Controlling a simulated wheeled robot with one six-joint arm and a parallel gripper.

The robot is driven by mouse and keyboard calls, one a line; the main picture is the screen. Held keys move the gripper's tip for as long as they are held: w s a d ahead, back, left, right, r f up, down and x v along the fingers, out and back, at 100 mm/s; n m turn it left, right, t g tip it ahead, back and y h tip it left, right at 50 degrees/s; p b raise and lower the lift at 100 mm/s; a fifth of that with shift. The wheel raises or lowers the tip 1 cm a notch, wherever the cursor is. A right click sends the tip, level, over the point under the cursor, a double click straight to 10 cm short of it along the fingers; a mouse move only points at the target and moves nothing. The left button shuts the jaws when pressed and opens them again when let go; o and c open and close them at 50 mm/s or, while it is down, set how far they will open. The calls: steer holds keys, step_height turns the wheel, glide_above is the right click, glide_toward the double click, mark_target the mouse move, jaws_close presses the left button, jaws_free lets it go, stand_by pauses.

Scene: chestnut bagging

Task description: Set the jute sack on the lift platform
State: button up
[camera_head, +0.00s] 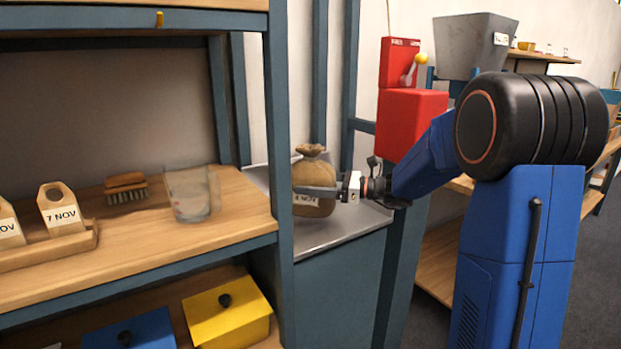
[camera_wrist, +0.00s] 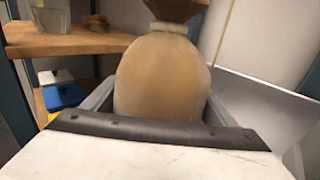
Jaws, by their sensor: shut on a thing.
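The jute sack (camera_head: 312,170) is brown with a tied neck and a white label low on its front. It is upright at the grey metal lift platform (camera_head: 340,228), between the blue-grey posts. My gripper (camera_head: 318,191) is shut around the sack's body from the right. In the wrist view the sack (camera_wrist: 162,80) fills the middle between the two grey fingers, and the platform (camera_wrist: 262,112) shows at the right.
A wooden shelf (camera_head: 150,247) at left holds a brush (camera_head: 125,187), a clear glass container (camera_head: 192,193) and tags marked "7 NOV" (camera_head: 60,210). Yellow (camera_head: 227,312) and blue (camera_head: 132,332) boxes sit below. A red machine (camera_head: 408,118) stands behind my arm. A post (camera_head: 279,130) separates shelf and platform.

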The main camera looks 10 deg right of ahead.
steer(key=shift+f, duration=1.25)
steer(key=o, duration=2)
steer(key=shift+f, duration=0.15)
steer(key=shift+o, duration=0.2)
steer(key=v, duration=1.2)
